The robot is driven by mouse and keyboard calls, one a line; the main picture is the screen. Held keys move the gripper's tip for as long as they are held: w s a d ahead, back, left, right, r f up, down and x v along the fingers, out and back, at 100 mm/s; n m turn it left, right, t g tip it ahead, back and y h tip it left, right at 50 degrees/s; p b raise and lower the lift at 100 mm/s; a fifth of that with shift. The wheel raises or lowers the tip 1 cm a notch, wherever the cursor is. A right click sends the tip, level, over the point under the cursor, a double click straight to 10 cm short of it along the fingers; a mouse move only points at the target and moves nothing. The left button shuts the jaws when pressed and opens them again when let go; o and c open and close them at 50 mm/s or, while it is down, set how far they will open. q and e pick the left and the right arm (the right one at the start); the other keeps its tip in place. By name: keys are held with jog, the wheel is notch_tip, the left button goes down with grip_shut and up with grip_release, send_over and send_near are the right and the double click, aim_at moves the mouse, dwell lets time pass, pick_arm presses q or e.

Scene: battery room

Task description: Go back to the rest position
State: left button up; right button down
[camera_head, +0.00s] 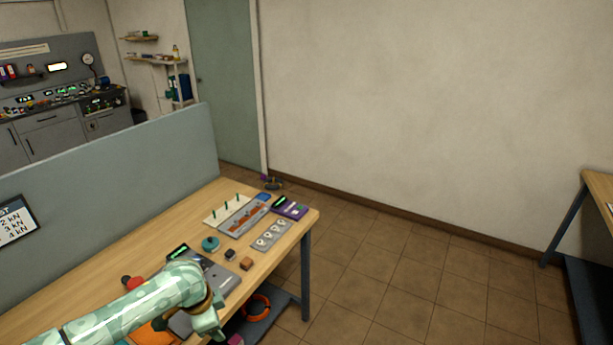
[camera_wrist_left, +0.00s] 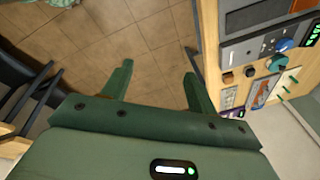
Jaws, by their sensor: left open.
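My left arm reaches in from the left over the near edge of the wooden workbench (camera_head: 75,283) in the head view. My left gripper (camera_head: 212,325) hangs at the bench's front edge, partly hidden by my own wrist. In the left wrist view, my left gripper (camera_wrist_left: 157,84) has its two green fingers apart, with nothing between them but tiled floor beyond. The bench (camera_wrist_left: 208,45) lies to the right of the fingers in that view. My right gripper is in neither view.
On the bench are a grey device (camera_head: 222,278), a teal round object (camera_head: 210,243), a tray (camera_head: 243,217) and a plate with several round holes (camera_head: 271,235). A grey partition (camera_head: 130,185) stands behind. An orange ring (camera_head: 258,306) lies below. Tiled floor (camera_head: 400,270) at right is clear.

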pick_arm(q)
jog(key=w+a+f+n+t+b, duration=0.2)
jog(key=f+n+b, duration=0.1)
jog(key=f, duration=0.3)
jog(key=w+a+f+n+t+b, duration=0.2)
jog(key=f+t, duration=0.1)
jog(key=f, duration=0.4)
jog(key=s+a+f+n+b, duration=0.1)
jog(key=s+f+b, duration=0.1)
jog(key=s+f, duration=0.45)
jog(key=s+a+f+n+b, duration=0.1)
jog(key=s+a+f+b, duration=0.15)
jog(key=f, duration=0.65)
jog(key=s+d+f+g+b, duration=0.1)
jog(key=s+f+g+b, duration=0.1)
jog(key=s+f, duration=0.6)
jog(key=s+d+f+n+g+b, duration=0.1)
jog(key=s+f+b, duration=0.4)
jog(key=s, duration=1.6)
jog(key=s+d+f+n+g+y+b, duration=0.1)
jog(key=s+d+f+g+b, duration=0.1)
jog(key=s+f, duration=0.9)
jog(key=s+g+b, duration=0.1)
jog(key=s, duration=0.2)
jog(key=shift+s+f, duration=0.2)
jog(key=shift+f, duration=0.2)
jog(key=shift+d+g, duration=0.1)
jog(key=shift+g, duration=0.2)
